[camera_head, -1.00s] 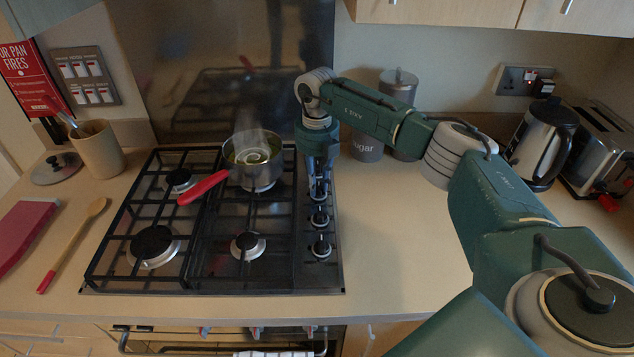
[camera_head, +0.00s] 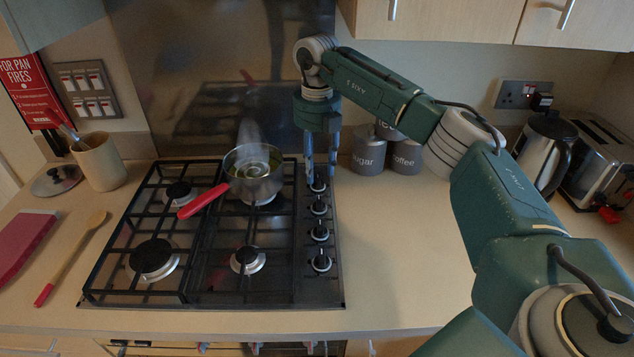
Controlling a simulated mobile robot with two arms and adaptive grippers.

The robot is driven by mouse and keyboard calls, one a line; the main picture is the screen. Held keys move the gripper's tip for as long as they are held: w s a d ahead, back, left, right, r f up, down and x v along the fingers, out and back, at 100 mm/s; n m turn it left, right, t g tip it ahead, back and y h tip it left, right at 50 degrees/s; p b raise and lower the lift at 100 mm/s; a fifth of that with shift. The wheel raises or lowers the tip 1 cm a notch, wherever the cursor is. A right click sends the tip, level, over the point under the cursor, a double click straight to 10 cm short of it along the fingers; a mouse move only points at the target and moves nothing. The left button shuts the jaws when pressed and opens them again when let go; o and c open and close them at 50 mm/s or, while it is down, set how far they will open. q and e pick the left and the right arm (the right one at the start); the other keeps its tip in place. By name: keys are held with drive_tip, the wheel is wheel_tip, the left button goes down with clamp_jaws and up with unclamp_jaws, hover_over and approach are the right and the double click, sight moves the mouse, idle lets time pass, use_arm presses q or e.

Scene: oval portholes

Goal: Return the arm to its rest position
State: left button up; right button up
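My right arm (camera_head: 500,200) comes in from the right side and reaches over the counter to the hob. Its gripper (camera_head: 320,178) points down above the rear knob (camera_head: 318,187) in the knob row along the hob's right side. The two fingers are apart with a gap between them, and I see nothing held. The fingertips are close to the rear knob; I cannot tell whether they touch it. My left gripper is not in view.
A steaming pan (camera_head: 254,176) with a red handle stands on the hob's (camera_head: 210,285) rear right burner. Canisters (camera_head: 369,150) stand behind the arm. A kettle (camera_head: 541,150) and toaster (camera_head: 600,160) stand at the right. The counter right of the hob is clear (camera_head: 400,250).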

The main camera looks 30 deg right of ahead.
wheel_tip(320, 180, up, 2)
drive_tip(key=shift+r, duration=0.1)
idle(0.7)
